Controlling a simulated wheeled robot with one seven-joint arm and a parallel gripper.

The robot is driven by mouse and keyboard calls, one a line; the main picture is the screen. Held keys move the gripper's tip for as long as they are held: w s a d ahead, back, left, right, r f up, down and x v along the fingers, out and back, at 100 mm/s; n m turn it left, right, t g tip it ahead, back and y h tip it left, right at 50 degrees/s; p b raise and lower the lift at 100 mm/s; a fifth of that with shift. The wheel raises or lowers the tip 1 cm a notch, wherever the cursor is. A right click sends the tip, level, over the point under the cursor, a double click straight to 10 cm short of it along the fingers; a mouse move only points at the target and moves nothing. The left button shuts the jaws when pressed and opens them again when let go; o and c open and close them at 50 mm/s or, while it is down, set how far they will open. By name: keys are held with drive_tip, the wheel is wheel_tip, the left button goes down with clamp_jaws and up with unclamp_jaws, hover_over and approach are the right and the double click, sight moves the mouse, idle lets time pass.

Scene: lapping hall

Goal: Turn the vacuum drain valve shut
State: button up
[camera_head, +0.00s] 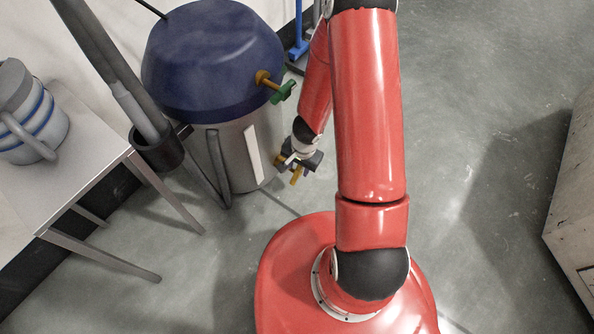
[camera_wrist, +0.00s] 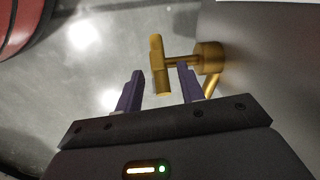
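The vacuum (camera_head: 240,150) has a dark blue dome over a light grey drum and stands at the upper left of the head view. Low on its drum is a brass valve, whose yellow handle (camera_head: 296,176) shows just below my gripper (camera_head: 308,161). In the wrist view, the handle (camera_wrist: 158,66) is a bar set crosswise on a stem from a round brass body (camera_wrist: 210,57). My gripper (camera_wrist: 160,72) is open, its two purple fingers apart. The handle's near end appears between them, with gaps on both sides; the right finger lies near the stem.
A second valve with a green handle (camera_head: 284,90) sits higher on the vacuum. A grey metal table (camera_head: 75,178) with a blue-striped container (camera_head: 30,115) stands at left, beside a dark cup holder (camera_head: 158,152) and hose. A pale cabinet (camera_head: 575,215) is at right; the floor between is clear.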

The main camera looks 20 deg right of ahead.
sight(298, 169)
wheel_tip(298, 169, down, 3)
drive_tip(key=shift+w+a+f+b, duration=0.15)
drive_tip(key=shift+b, duration=0.4)
drive_tip(key=shift+c, duration=0.2)
clamp_jaws()
